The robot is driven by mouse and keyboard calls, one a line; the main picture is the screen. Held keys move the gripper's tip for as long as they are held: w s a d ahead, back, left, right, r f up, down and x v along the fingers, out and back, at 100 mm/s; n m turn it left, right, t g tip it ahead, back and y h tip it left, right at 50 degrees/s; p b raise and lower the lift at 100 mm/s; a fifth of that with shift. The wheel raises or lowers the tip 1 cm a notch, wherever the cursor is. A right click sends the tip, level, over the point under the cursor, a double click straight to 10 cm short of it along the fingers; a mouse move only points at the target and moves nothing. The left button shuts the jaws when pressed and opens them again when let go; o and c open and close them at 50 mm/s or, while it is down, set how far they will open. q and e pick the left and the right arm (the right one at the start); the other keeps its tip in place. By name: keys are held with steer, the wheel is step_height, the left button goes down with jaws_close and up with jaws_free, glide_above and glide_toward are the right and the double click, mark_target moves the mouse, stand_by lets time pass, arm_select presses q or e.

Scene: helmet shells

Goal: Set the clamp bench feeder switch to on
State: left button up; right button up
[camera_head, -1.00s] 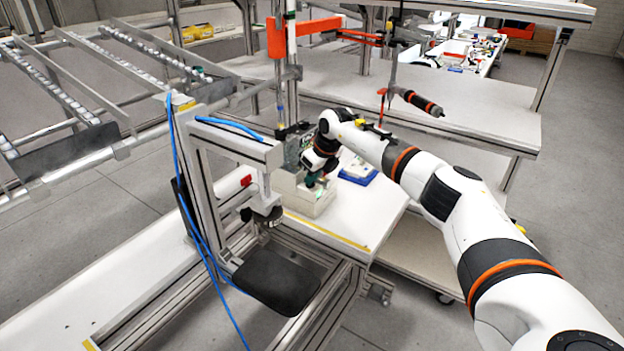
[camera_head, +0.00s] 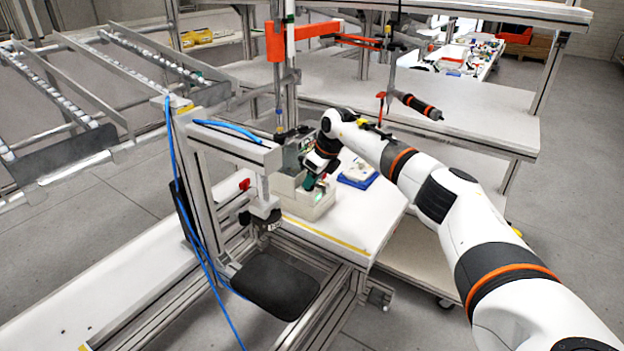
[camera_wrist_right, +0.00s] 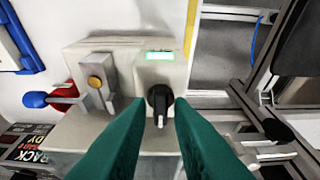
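The clamp bench feeder box (camera_head: 312,208) is a pale housing on the white bench. In the right wrist view its face (camera_wrist_right: 172,75) carries a black rotary switch (camera_wrist_right: 158,97) with a light pointer aimed down in the picture. A small green indicator (camera_wrist_right: 159,56) above the switch is lit. My right gripper (camera_wrist_right: 159,101) has green fingers, one on each side of the switch, with visible gaps; contact cannot be told. In the head view the right gripper (camera_head: 311,182) is at the box and the switch is hidden. My left gripper is not in view.
A metal lever with a brass-coloured knob (camera_wrist_right: 95,82) and red and blue parts sit beside the switch. A blue tray (camera_head: 358,180) lies behind the box. A clamp frame with blue hoses (camera_head: 237,148) and a black pad (camera_head: 275,284) stands in front-left.

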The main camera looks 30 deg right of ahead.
steer(key=b+v, duration=0.1)
steer(key=v, duration=1.1)
steer(key=shift+b, duration=0.3)
